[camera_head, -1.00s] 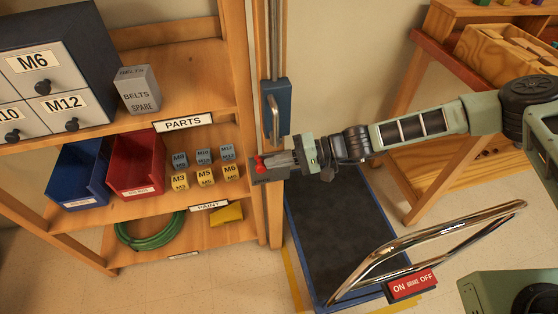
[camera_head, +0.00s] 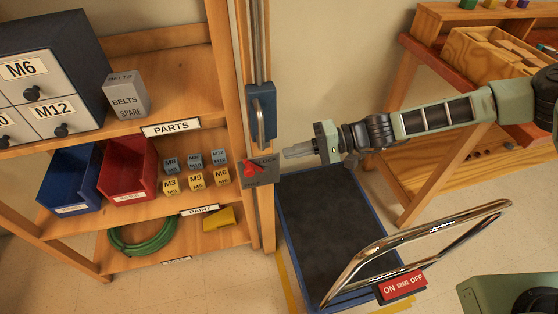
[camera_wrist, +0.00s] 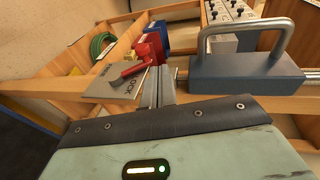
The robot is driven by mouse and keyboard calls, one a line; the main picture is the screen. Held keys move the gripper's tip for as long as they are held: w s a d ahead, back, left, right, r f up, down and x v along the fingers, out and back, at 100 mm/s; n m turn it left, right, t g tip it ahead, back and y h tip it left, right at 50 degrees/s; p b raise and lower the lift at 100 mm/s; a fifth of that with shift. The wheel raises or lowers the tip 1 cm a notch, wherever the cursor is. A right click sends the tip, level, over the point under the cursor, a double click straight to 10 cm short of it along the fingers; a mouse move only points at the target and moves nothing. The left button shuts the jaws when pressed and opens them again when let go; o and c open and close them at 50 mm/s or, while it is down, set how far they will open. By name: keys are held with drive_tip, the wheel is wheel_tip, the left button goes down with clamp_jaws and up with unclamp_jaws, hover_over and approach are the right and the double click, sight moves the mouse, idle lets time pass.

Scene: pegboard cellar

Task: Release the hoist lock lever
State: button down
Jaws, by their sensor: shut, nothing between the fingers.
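The lock lever (camera_head: 250,170) is a small red handle on a grey plate (camera_head: 262,176) fixed to the shelf's right post. The plate bears the word LOCK at its upper right and a second small label at its lower left. The lever also shows in the wrist view (camera_wrist: 132,71), left of the fingertips. I cannot tell exactly which label it points at. My gripper (camera_head: 288,153) is shut and empty, apart from the lever, to the right of the plate. Its fingers show in the wrist view (camera_wrist: 157,84).
A blue block with a metal handle (camera_head: 262,113) sits on the vertical rail above the plate. A dark platform cart (camera_head: 325,225) with a chrome push bar (camera_head: 420,245) stands below my arm. Shelves with bins stand left, a wooden workbench (camera_head: 400,150) right. Open air separates gripper and plate.

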drive_tip(key=d, duration=0.1)
drive_tip(key=d+r, duration=0.1)
drive_tip(key=d, duration=0.1)
drive_tip(key=d+r, duration=0.1)
drive_tip(key=shift+w+d+r, duration=0.2)
drive_tip(key=shift+w+r, duration=0.05)
drive_tip(key=shift+w, duration=0.05)
drive_tip(key=shift+f, duration=0.1)
drive_tip(key=f+b, duration=0.1)
drive_tip(key=d+f+b, duration=0.1)
drive_tip(key=f+b, duration=0.1)
drive_tip(key=d+f+b, duration=0.1)
drive_tip(key=f, duration=0.1)
drive_tip(key=shift+w+f, duration=0.15)
drive_tip(key=shift+w, duration=0.05)
drive_tip(key=x, duration=1.4)
drive_tip(key=shift+a+r+p, duration=0.1)
drive_tip(key=shift+r+p, duration=0.1)
drive_tip(key=shift+p, duration=0.1)
